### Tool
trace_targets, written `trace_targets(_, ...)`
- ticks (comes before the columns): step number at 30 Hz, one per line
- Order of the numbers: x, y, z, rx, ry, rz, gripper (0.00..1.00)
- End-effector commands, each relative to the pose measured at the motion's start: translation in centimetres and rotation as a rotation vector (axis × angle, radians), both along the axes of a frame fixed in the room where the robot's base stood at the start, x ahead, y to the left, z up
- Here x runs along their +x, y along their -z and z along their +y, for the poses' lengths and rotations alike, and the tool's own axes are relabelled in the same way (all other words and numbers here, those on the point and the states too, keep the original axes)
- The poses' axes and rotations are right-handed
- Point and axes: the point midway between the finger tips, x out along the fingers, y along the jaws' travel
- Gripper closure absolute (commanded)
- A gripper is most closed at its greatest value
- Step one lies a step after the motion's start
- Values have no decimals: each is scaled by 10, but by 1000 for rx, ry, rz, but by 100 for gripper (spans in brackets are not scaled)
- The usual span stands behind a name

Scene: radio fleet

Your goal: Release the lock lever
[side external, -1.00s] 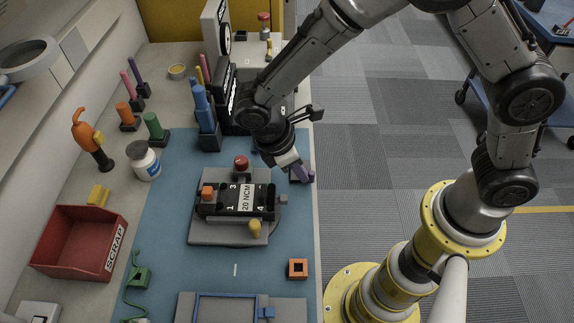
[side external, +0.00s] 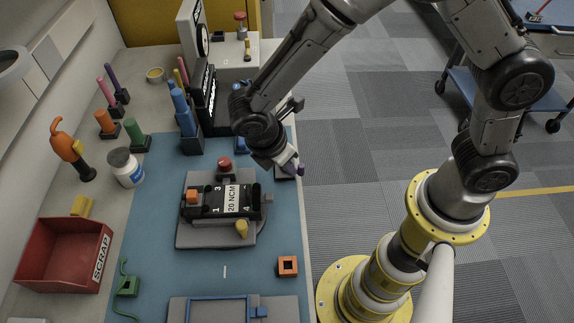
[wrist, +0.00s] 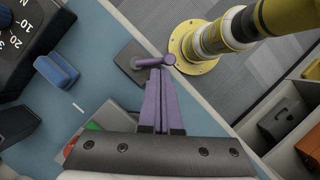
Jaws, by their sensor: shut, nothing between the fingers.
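My gripper (side external: 297,170) is low over the right edge of the blue mat. In the wrist view its two purple fingers (wrist: 160,95) lie together, shut and empty. A purple bar with a round end (wrist: 155,61) lies at the fingertips, over a dark grey base plate (wrist: 130,66). It looks like a lever, but I cannot tell whether the fingers touch it. In the side view the gripper largely hides it, and only part of the base plate (side external: 284,174) shows. The black 20 NCM fixture (side external: 209,206) stands left of the gripper on a grey plate.
The blue mat (side external: 165,240) has free room around the fixture. An orange square block (side external: 287,266) and a blue frame (side external: 222,298) lie in front. A red scrap bin (side external: 50,252) stands at left. Tool stands, including blue tools (side external: 182,110), stand behind.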

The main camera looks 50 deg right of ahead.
Motion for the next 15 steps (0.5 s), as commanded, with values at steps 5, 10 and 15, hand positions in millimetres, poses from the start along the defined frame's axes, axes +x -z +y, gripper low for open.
trace_targets(5, 6, 0, 1, -1, 0, 0, 100)
trace_targets(10, 6, 0, 1, -1, 0, 0, 100)
trace_targets(15, 7, 0, 2, -1, 0, 0, 100)
